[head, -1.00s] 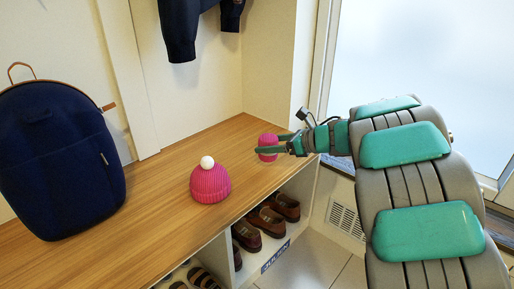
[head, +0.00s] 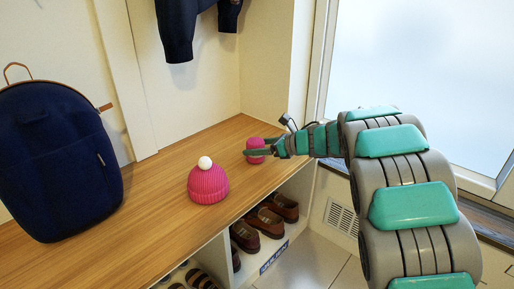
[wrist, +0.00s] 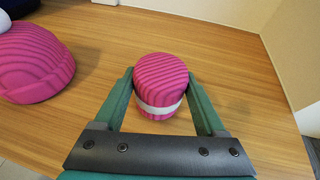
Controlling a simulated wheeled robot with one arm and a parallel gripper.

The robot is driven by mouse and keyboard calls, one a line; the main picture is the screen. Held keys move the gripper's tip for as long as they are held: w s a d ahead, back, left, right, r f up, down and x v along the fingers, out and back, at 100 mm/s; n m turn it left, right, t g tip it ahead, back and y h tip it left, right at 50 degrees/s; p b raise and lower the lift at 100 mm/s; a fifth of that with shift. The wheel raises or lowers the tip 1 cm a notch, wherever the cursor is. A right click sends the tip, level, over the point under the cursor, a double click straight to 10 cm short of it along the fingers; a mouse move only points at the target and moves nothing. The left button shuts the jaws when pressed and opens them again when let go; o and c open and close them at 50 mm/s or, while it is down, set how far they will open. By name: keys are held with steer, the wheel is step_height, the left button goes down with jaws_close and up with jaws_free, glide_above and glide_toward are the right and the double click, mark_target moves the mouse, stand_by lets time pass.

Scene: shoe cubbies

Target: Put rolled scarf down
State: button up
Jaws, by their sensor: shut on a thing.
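The rolled scarf (head: 255,150) is a small pink ribbed roll. In the wrist view the scarf (wrist: 161,82) shows a white band around its lower part. My gripper (head: 258,148) is shut on it, with one green finger on each side; the fingers also show in the wrist view (wrist: 160,98). The scarf is over the wooden bench top (head: 130,225), toward its right end. I cannot tell whether its underside touches the wood.
A pink knit hat (head: 208,185) with a white pompom sits on the bench left of the scarf; it also shows in the wrist view (wrist: 32,62). A navy backpack (head: 60,160) stands at the left. Brown shoes (head: 265,222) fill cubbies below. A dark garment (head: 178,30) hangs above.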

steer(key=shift+f, duration=0.1)
steer(key=o, duration=1.4)
steer(key=shift+c, duration=0.2)
steer(key=v, duration=1.2)
steer(key=shift+p, duration=0.35)
